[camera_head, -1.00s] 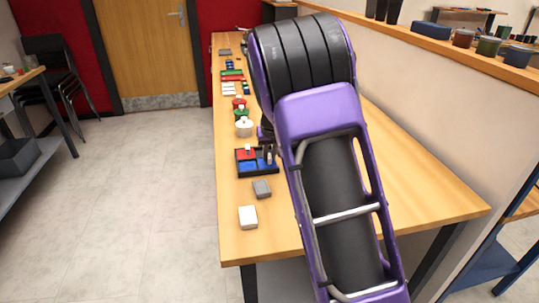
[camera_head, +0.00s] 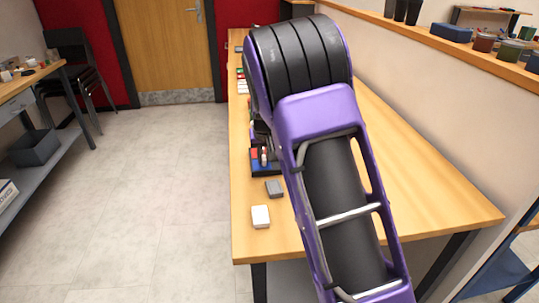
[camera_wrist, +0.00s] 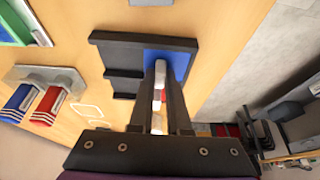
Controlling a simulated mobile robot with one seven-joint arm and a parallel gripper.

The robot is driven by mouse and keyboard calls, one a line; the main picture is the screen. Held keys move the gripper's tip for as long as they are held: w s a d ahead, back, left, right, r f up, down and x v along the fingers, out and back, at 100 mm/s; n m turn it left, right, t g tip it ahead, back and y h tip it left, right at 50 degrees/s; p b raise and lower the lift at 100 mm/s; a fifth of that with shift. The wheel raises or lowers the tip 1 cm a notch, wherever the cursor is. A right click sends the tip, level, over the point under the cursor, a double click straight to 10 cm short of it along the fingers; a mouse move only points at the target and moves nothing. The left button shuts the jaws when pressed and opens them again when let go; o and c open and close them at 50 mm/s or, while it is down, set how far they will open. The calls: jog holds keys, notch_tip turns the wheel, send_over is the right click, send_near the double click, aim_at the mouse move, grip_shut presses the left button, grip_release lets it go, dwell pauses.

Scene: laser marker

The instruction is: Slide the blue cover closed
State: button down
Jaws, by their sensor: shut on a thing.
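The blue cover (camera_wrist: 181,61) lies flat in a black frame (camera_wrist: 112,48) in the wrist view, at the frame's right end. A white upright handle (camera_wrist: 160,72) stands on it. My gripper (camera_wrist: 160,84) has its two dark fingers on either side of this handle and is shut on it. A red patch (camera_wrist: 157,105) shows between the fingers, partly hidden. The frame's left part shows dark, uncovered compartments. In the head view the frame (camera_head: 263,173) is partly hidden behind my arm.
A grey block (camera_head: 274,189) and a white block (camera_head: 260,216) lie on the wooden table (camera_head: 440,200) near the frame. Blue and red striped pieces (camera_wrist: 45,105) lie to the frame's left in the wrist view. A wall with a shelf bounds the table's right side.

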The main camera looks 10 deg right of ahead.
jog(key=shift+a, duration=0.25)
jog(key=c, duration=0.9)
grip_release()
jog(key=shift+o, duration=0.2)
jog(key=p+v, duration=0.2)
jog(key=v, duration=1.5)
jog(key=shift+s+r, duration=0.15)
